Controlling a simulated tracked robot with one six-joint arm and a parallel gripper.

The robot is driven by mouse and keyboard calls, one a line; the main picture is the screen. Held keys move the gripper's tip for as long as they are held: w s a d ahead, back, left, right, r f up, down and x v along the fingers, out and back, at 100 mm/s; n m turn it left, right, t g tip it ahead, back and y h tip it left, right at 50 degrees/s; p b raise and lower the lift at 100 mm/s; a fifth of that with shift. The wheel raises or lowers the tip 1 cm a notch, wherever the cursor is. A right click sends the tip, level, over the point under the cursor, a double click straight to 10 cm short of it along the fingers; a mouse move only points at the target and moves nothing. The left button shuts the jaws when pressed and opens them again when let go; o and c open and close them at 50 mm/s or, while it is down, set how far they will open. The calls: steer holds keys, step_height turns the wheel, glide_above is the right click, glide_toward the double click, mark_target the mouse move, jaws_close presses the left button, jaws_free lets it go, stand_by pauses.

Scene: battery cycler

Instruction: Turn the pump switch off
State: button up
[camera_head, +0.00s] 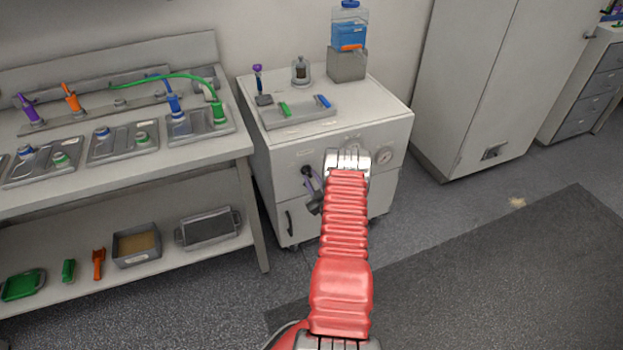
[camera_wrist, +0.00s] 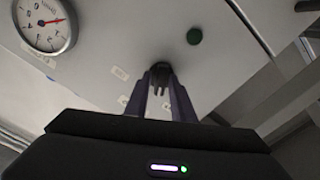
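A small dark switch (camera_wrist: 162,69), which looks like the pump switch, sits on the pale cabinet panel in the wrist view. My gripper (camera_wrist: 161,85) has two purple fingers, spread apart, with their tips on either side of the switch. I cannot tell whether they touch it or which way it is set. In the head view my gripper (camera_head: 308,174) is at the cabinet's front, left of my red arm. The switch cannot be made out there. Small white labels (camera_wrist: 120,73) are on the panel near the fingers.
The cabinet (camera_head: 377,117) carries a tray (camera_head: 300,118) and bottles on top. A workbench (camera_head: 222,148) stands at left. Open floor (camera_head: 425,222) lies at right.

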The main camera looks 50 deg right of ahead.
steer(key=shift+o, duration=1.1)
steer(key=shift+w+a, duration=0.1)
steer(key=shift+w, duration=0.05)
steer(key=shift+r, duration=0.1)
steer(key=v, duration=1.3)
steer(key=shift+s+a, duration=0.2)
steer(key=shift+s, duration=0.1)
